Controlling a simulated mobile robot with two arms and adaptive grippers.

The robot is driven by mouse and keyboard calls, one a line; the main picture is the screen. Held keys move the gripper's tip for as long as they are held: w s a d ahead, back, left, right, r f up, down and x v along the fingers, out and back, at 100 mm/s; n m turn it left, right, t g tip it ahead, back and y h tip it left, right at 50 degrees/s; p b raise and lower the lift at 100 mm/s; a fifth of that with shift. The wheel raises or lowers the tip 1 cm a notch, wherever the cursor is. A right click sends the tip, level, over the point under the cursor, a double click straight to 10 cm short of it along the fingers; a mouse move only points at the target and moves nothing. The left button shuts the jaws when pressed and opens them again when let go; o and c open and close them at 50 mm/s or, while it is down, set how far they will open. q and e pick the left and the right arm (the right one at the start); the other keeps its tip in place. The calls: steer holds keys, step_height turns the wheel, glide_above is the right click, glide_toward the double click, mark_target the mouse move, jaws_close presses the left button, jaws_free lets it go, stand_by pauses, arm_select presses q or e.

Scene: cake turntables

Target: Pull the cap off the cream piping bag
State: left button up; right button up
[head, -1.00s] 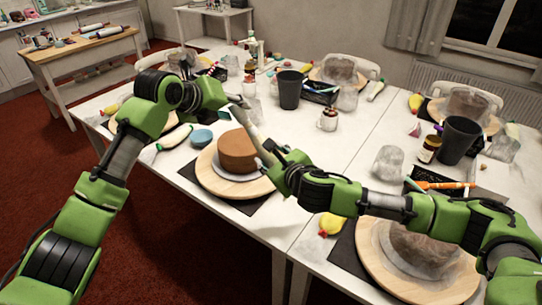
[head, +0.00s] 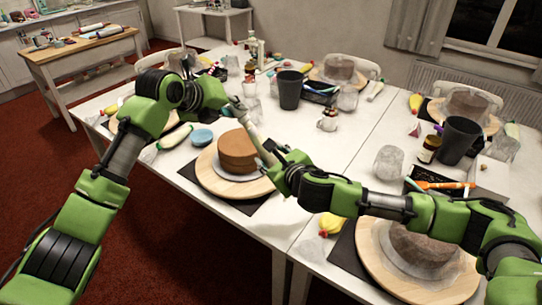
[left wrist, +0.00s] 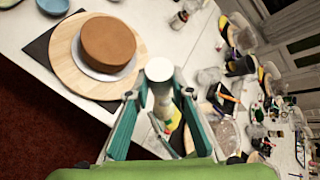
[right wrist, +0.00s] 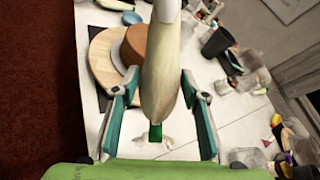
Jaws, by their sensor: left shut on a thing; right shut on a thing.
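In the right wrist view the bag (right wrist: 160,70) narrows to a green tip. My right gripper (head: 269,154) is shut on its lower part, with fingers on both sides. My left gripper (head: 236,103) is shut at the upper end, on the white cap (left wrist: 159,72), seen between its fingers in the left wrist view. The fingers partly hide the join; I cannot tell whether a gap has opened between cap and bag.
Another turntable (head: 372,275) stands at the near right.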

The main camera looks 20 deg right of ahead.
arm_select(q)
steer(key=shift+w+a+r, duration=0.3)
steer(key=shift+a+r, duration=0.1)
steer(key=shift+r, duration=0.35)
steer(key=shift+w+a+r, duration=0.3)
steer(key=shift+a+r, duration=0.15)
steer(key=shift+r, duration=0.3)
steer(key=shift+w+a+r, duration=0.3)
steer(key=shift+a+r, duration=0.1)
steer(key=shift+r, duration=0.35)
